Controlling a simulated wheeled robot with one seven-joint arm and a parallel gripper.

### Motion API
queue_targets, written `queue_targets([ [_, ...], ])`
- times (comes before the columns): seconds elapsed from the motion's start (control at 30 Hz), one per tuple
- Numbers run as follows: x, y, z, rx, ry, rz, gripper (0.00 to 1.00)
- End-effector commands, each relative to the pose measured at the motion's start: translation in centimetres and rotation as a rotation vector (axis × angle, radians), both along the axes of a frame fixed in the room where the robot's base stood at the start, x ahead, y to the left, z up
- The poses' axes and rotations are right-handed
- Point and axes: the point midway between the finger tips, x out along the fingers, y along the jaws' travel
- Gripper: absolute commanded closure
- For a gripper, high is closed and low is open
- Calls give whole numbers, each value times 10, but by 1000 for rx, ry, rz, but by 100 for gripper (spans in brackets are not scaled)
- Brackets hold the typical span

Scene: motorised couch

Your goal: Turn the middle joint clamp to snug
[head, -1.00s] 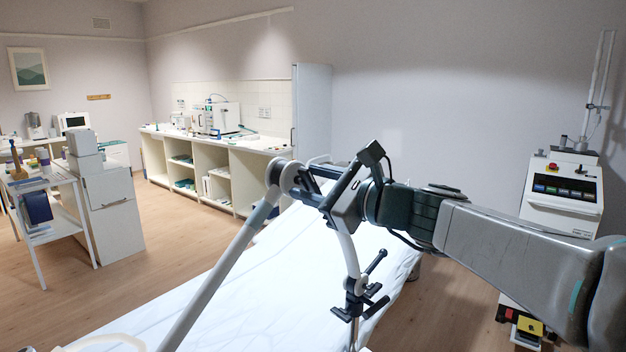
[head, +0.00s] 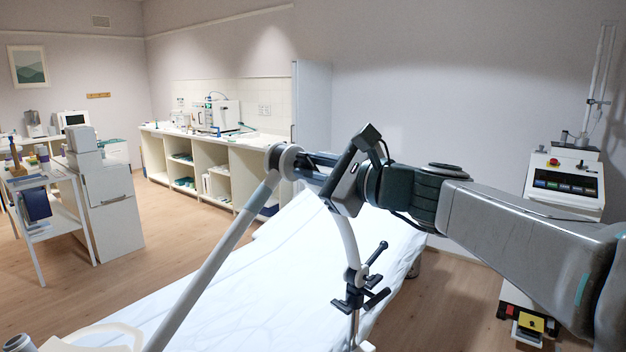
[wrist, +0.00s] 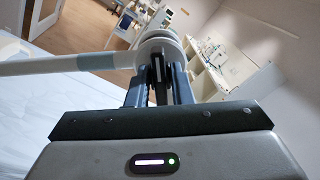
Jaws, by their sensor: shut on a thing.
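The middle joint clamp is a round grey-white joint (head: 283,160) at the top of a jointed pole arm over the couch. In the wrist view the joint (wrist: 158,45) is a pale stacked disc with a pale tube running left from it. My gripper (head: 303,165) reaches it from the right. In the wrist view its two dark fingers (wrist: 158,88) are closed on a dark, narrow handle of the clamp. The fingers and gripper body hide most of that handle, and I cannot read any setting on it.
The couch (head: 250,290) with a white sheet lies below. A lower black clamp (head: 358,292) with T-handles sits below my gripper on the same frame. A white machine (head: 563,185) stands at right. A shelved counter (head: 215,165) and trolley (head: 60,215) stand further back, with open floor between.

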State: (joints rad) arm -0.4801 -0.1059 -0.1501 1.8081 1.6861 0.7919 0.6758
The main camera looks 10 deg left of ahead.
Motion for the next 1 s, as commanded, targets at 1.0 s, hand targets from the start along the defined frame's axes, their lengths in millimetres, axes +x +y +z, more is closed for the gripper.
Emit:
queue_targets([
  [1.0, 0, 0, -3, -276, -562, 0, 100],
])
